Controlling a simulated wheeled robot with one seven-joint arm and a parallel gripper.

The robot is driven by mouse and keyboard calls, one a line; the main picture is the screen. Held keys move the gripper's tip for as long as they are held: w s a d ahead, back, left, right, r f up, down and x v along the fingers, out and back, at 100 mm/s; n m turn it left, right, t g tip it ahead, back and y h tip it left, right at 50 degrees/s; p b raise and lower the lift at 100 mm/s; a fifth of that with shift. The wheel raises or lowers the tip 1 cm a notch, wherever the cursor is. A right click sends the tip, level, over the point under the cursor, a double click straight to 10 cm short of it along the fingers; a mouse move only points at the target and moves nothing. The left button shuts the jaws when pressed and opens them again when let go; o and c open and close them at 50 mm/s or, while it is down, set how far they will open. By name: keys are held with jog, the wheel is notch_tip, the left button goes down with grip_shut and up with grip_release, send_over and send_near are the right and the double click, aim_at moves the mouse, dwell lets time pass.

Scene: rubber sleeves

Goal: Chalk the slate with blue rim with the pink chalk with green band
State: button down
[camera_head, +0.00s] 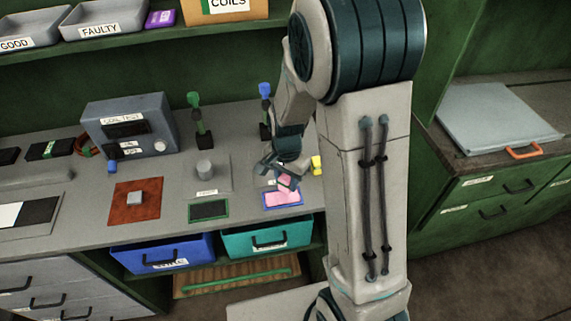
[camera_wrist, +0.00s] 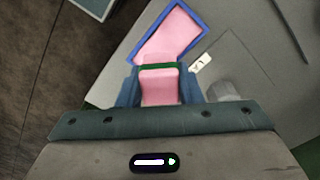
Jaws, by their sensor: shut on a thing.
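The slate with blue rim (camera_head: 283,199) lies on the bench near its front edge, and its face is covered in pink. It also shows in the wrist view (camera_wrist: 170,35), ahead of the jaws. My gripper (camera_head: 287,180) points down just above the slate's back part. It is shut on the pink chalk with green band (camera_wrist: 158,88), held between both fingers. The green band shows across the chalk near its far end. I cannot tell whether the chalk's tip touches the slate.
A dark slate with green rim (camera_head: 208,211) lies to the left. A grey cylinder (camera_head: 205,168) stands behind it, and a yellow block (camera_head: 316,165) is right of my gripper. A grey coil tester (camera_head: 130,125) stands farther back. Blue (camera_head: 163,254) and teal (camera_head: 267,238) bins sit below the bench.

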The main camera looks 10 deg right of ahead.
jog(key=shift+r+p, duration=1.25)
jog(key=shift+r, duration=0.8)
jog(key=shift+f, duration=0.15)
